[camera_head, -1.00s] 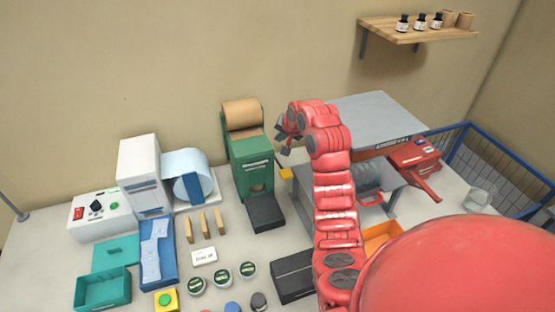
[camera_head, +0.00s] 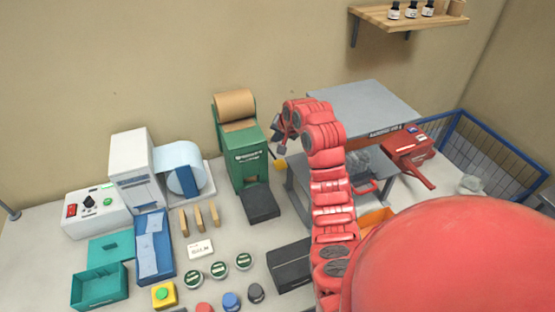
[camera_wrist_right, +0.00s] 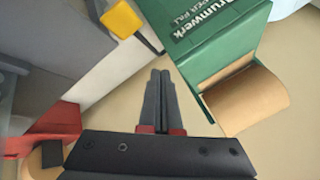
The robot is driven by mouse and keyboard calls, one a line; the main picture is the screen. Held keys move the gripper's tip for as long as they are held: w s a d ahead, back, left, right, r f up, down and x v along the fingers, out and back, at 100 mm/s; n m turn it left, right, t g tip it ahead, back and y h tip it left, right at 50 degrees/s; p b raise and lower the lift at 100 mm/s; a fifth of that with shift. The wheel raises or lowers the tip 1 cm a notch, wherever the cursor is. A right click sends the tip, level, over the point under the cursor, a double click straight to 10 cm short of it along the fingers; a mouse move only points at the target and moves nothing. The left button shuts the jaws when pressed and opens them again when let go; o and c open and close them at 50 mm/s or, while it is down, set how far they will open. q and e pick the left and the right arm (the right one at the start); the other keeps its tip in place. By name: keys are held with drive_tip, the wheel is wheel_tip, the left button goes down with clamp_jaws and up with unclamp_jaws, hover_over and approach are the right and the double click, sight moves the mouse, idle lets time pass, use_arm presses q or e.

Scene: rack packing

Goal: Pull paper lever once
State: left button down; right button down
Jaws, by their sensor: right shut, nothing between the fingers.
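The green paper dispenser (camera_head: 245,160) stands near the wall with a brown paper roll (camera_head: 235,106) on top. Its lever has a yellow end (camera_head: 280,165) on the right side. In the right wrist view the yellow end (camera_wrist_right: 122,19) is at the top, on a dark rod beside the green housing (camera_wrist_right: 215,40). My right gripper (camera_head: 280,147) is just above and beside the lever in the head view. Its fingers (camera_wrist_right: 160,75) are shut and empty, apart from the yellow end. My left gripper is not in view.
A grey-topped machine (camera_head: 365,105) stands right of the dispenser, close to my right arm. A red device (camera_head: 408,145) and a blue wire cage (camera_head: 490,150) are farther right. A dark tray (camera_head: 261,203) sits before the dispenser. A white machine with a blue-white roll (camera_head: 180,163) is left.

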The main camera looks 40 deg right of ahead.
hover_over(276, 159)
drive_tip(key=f, duration=0.2)
drive_tip(key=f+b, duration=0.1)
drive_tip(key=f, duration=0.1)
drive_tip(key=shift+s+f, duration=0.1)
drive_tip(key=shift+s, duration=0.25)
drive_tip(key=shift+s+f, duration=0.1)
drive_tip(key=shift+f, duration=0.25)
idle(1.3)
drive_tip(key=shift+s+f, duration=0.1)
drive_tip(key=shift+f, duration=0.35)
drive_tip(key=shift+s+f+b, duration=0.15)
drive_tip(key=shift+f+b, duration=0.35)
drive_tip(key=shift+f, duration=0.25)
idle(0.7)
drive_tip(key=shift+r, duration=0.15)
idle(0.4)
drive_tip(key=shift+w+r, duration=0.25)
drive_tip(key=shift+r, duration=0.8)
drive_tip(key=shift+w+d+r+p, duration=0.1)
drive_tip(key=shift+w+r+p, duration=0.15)
drive_tip(key=shift+r, duration=1)
drive_tip(key=shift+w+r+p, duration=0.2)
drive_tip(key=shift+r, duration=1)
